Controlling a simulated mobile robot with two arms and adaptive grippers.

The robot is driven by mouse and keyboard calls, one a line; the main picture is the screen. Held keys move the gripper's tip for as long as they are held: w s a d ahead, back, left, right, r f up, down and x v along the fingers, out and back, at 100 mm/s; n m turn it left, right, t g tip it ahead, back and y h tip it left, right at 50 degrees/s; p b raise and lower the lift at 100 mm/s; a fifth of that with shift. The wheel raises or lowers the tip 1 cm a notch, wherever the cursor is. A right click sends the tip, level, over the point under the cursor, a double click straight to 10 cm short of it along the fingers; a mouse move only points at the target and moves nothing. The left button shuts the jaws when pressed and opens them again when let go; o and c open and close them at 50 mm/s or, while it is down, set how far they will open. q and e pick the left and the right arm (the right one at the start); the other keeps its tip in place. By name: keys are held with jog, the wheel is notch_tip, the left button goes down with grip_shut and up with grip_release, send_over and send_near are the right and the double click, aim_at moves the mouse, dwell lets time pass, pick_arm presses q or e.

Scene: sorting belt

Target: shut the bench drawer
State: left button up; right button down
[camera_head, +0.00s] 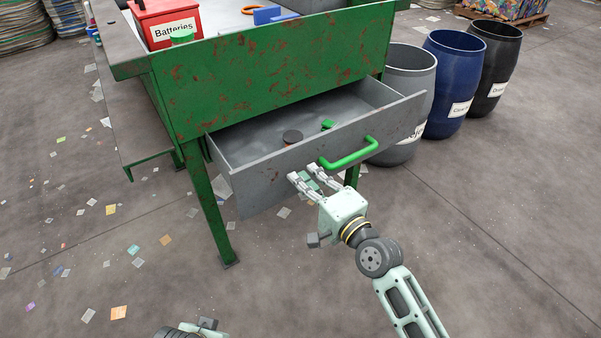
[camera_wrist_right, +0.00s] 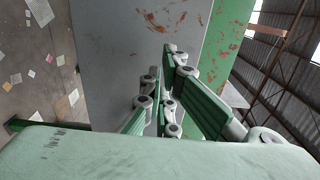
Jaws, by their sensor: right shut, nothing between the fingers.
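The grey bench drawer (camera_head: 252,182) hangs open under the green rusted bench (camera_head: 270,75), pulled out toward me. Its green bar handle (camera_head: 348,155) is on the front panel, right of the panel's middle. My right gripper (camera_head: 302,172) is shut and empty, its fingertips close to the front panel, left of and below the handle. I cannot tell whether they touch the panel. In the right wrist view the fingers (camera_wrist_right: 160,85) point at the grey panel (camera_wrist_right: 115,60). Part of my left gripper (camera_head: 185,331) shows at the bottom edge; its fingers cannot be made out.
A red Batteries box (camera_head: 165,22) stands on the bench. Grey (camera_head: 408,85), blue (camera_head: 455,80) and black (camera_head: 497,65) barrels stand right of it. Paper scraps litter the open floor.

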pick_arm(q)
jog(key=shift+s+r, duration=0.1)
jog(key=shift+r, duration=0.65)
pick_arm(e)
jog(key=shift+x, duration=1.3)
